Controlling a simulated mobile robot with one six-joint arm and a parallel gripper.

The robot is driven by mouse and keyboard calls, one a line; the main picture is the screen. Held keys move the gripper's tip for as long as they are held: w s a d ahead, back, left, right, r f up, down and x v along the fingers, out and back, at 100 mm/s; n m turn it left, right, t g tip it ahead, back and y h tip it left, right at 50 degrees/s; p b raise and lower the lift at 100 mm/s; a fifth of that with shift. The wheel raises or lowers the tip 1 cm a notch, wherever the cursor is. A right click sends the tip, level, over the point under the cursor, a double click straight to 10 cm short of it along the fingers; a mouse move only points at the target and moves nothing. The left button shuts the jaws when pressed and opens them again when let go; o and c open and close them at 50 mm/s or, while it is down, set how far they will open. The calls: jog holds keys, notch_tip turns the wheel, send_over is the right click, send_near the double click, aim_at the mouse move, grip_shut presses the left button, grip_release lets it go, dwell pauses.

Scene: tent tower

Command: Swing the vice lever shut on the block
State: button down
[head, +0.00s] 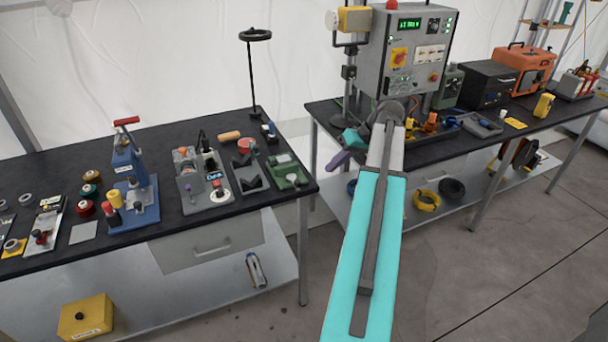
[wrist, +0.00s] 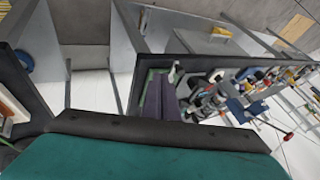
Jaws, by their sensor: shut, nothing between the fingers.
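A low green device (head: 284,168), apparently the vice, sits at the right end of the left bench. Its lever and any block in it are too small to make out for sure. In the wrist view, a green edge (wrist: 148,78) shows beside the purple fingers, partly hidden by them. My gripper (head: 338,161) has purple fingers, shut and empty. It hangs off the right end of the left bench, to the right of the green device and apart from it in the head view. The fingers also show in the wrist view (wrist: 160,98).
A blue press with a red handle (head: 135,185) stands farther left. A black ring stand (head: 250,70) rises behind. A gap separates the left bench from the right bench (head: 325,112).

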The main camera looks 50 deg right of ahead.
aim_at(295, 181)
jog(key=shift+s+d+r, duration=0.25)
jog(key=shift+d+r, duration=0.2)
jog(key=shift+r, duration=0.2)
jog(key=shift+s+d+r, duration=0.2)
jog(key=shift+d+r, duration=0.2)
jog(key=shift+r, duration=0.2)
jog(key=shift+w+f, duration=0.1)
jog(key=w+a+f+p, duration=0.5)
jog(key=w+a+f, duration=0.1)
jog(key=w+f, duration=0.1)
jog(key=shift+a+f, duration=0.25)
jog(key=shift+f, duration=0.2)
